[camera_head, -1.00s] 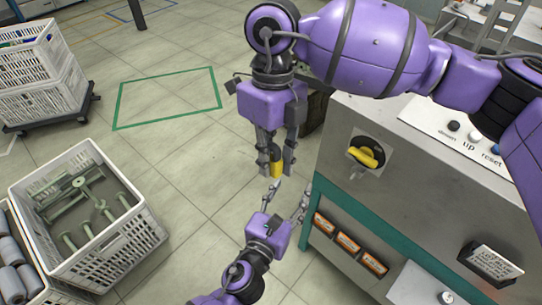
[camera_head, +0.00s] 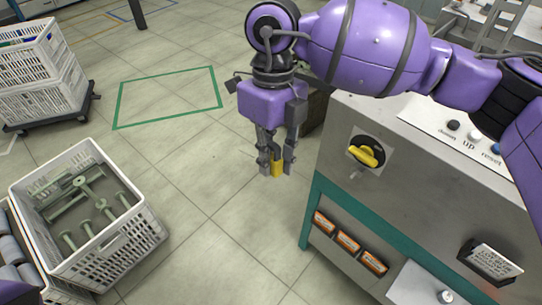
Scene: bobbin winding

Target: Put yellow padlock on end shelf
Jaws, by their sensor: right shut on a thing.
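The yellow padlock (camera_head: 277,170) is between the fingers of my right gripper (camera_head: 276,162), which is shut on it and points down. The fingers cover part of the padlock. It hangs in the air left of the grey machine. My left gripper is out of view. A light grey shelf-like surface (camera_head: 412,284) juts out low on the machine's end, with a small metal piece (camera_head: 445,297) on it; I cannot tell for sure that it is the end shelf.
The grey machine (camera_head: 400,185) carries a yellow rotary switch (camera_head: 365,153), a green edge strip (camera_head: 375,238), orange-fronted slots (camera_head: 347,241) and a card holder (camera_head: 488,262). A white crate (camera_head: 118,240) with green bobbins stands at left. Stacked crates (camera_head: 40,105) stand behind. The middle floor is clear.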

